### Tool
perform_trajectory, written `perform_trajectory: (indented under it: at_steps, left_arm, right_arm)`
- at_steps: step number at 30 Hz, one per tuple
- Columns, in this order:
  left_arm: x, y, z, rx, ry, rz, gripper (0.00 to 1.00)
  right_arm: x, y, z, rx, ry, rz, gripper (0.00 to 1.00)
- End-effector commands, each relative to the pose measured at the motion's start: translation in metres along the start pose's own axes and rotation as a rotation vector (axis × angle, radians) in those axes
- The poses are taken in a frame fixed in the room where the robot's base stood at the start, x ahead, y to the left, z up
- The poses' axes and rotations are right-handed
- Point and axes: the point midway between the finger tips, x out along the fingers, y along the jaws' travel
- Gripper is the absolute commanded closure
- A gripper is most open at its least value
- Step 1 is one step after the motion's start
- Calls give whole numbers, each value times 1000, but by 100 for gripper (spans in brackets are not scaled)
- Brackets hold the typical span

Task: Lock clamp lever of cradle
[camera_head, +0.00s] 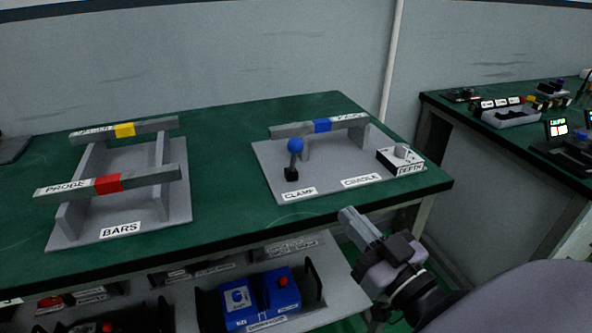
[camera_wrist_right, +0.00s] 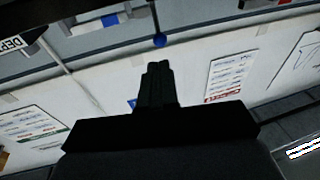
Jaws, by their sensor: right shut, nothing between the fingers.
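The clamp lever (camera_head: 294,158) has a blue ball knob and a black base, and stands nearly upright on the left front of the grey cradle plate (camera_head: 325,177), behind the CLAMP label. A grey bar (camera_head: 346,121) with a blue band lies across the cradle's supports at the back. My right gripper (camera_head: 349,216) is shut and empty, in front of the table edge, to the right of the lever and apart from it. My left gripper is out of view.
The DEPTH block (camera_head: 401,160) stands at the cradle's right end. A BARS rack (camera_head: 120,222) with red-banded and yellow-banded bars is on the left. The green table (camera_head: 228,170) is clear between them. A lower shelf holds a blue device (camera_head: 262,299).

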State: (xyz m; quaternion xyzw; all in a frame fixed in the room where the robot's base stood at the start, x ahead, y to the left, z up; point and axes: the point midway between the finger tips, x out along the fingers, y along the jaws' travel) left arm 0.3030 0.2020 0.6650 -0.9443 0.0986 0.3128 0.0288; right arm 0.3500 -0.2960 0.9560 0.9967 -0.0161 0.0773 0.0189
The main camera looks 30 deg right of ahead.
Motion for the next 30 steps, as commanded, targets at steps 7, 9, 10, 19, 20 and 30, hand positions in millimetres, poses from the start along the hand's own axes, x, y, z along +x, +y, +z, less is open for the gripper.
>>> perform_trajectory:
  at_steps: [7, 9, 10, 19, 20, 30]
  left_arm:
    - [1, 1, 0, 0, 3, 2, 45]
    - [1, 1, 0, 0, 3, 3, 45]
    - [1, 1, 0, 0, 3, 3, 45]
    - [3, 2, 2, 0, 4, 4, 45]
    - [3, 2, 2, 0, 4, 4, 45]
    - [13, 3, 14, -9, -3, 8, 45]
  right_arm:
    - [-1, 4, -13, -5, 40, 12, 100]
    - [-1, 4, -13, -5, 39, 12, 100]
    - [-1, 4, -13, -5, 39, 12, 100]
    - [2, 4, -12, -5, 40, 12, 100]
    - [3, 4, -12, -5, 41, 12, 100]
    - [32, 4, -11, -5, 44, 12, 100]
